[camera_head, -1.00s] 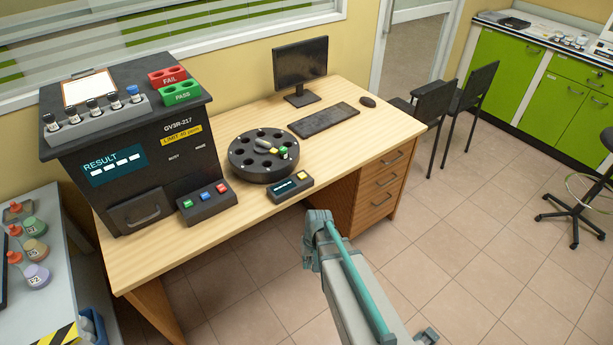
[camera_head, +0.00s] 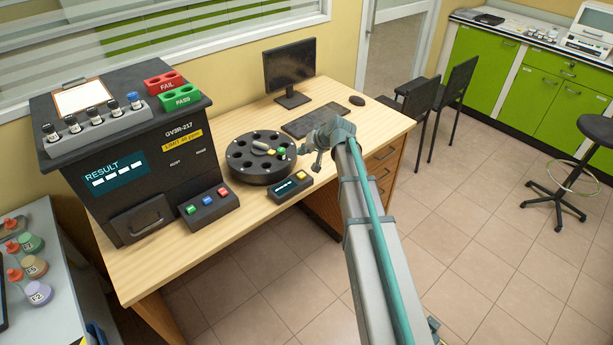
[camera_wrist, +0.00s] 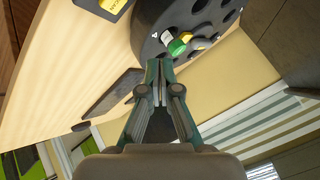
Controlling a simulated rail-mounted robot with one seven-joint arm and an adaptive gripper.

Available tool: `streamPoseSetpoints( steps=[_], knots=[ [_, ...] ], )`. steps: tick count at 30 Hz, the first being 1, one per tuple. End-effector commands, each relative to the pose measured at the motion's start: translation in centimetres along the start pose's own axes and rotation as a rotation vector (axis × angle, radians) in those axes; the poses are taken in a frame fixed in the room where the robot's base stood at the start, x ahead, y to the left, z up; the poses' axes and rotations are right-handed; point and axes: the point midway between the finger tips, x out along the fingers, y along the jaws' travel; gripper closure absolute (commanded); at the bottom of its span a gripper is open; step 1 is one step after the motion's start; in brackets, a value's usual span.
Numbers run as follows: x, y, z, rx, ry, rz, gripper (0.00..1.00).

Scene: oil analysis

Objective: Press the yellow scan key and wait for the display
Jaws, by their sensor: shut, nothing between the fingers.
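The yellow key (camera_head: 301,176) is on the right end of a small black scan box (camera_head: 286,192) at the front edge of the desk, before the round carousel. The box has a small lit display (camera_head: 283,188) on its left part; its text is too small to read. My gripper (camera_head: 314,164) is shut and empty, above the desk just right of the carousel and up and right of the key, apart from it. In the wrist view, the closed fingertips (camera_wrist: 159,65) point toward the carousel; the scan box (camera_wrist: 92,5) is cut off at the top edge, its yellow key partly showing.
The black carousel (camera_head: 242,171) holds a green-capped vial (camera_head: 281,151). A large analyser (camera_head: 160,170) reads RESULT with dashes; its coloured-button panel (camera_head: 209,211) stands left of the scan box. The keyboard (camera_head: 313,118) and monitor (camera_head: 289,66) are behind. Bare desk (camera_head: 240,228) lies in front.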

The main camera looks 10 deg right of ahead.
Motion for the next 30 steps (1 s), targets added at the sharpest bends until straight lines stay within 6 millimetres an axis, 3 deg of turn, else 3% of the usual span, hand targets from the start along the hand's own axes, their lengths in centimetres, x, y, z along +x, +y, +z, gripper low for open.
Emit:
streamPoseSetpoints(
  steps=[5, 20, 30],
  knots=[
    [0.3, -0.6, -0.9, 0.002, 0.031, -0.034, 1.00],
    [0.7, -0.3, -0.6, -0.002, 0.030, -0.031, 1.00],
    [3.1, 1.3, 1.0, -0.001, 0.029, -0.031, 1.00]
  ],
)
